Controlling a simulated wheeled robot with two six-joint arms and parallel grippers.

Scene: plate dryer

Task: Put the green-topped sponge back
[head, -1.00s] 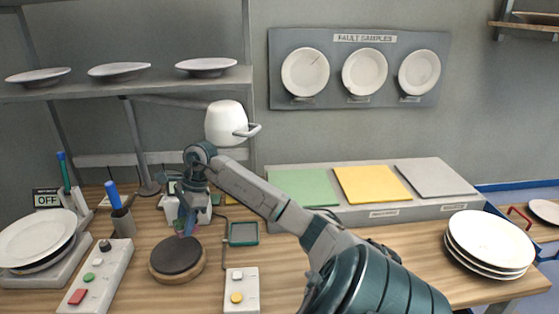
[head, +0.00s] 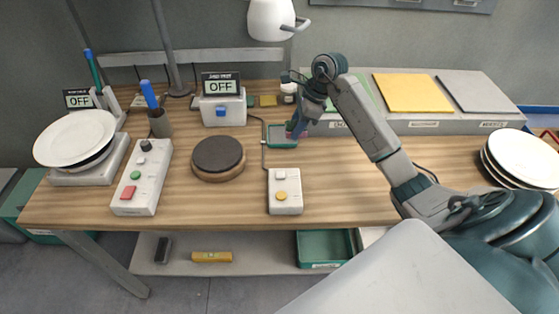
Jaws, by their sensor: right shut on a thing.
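My right gripper (head: 298,128) is shut on the sponge (head: 291,134), a small piece between the fingertips that shows as a pinkish patch. Its green top cannot be made out, as the fingers hide most of it. The gripper points down over the right part of a small dark-green dish (head: 279,142) on the table. I cannot tell whether the sponge touches the dish or hangs just above it. My left gripper is not in view.
A round dark-topped turntable (head: 218,155) and two button boxes (head: 285,192) (head: 144,178) stand near the dish. A dryer box (head: 222,108) stands behind. Plates (head: 78,138) are at left, more (head: 523,156) at right.

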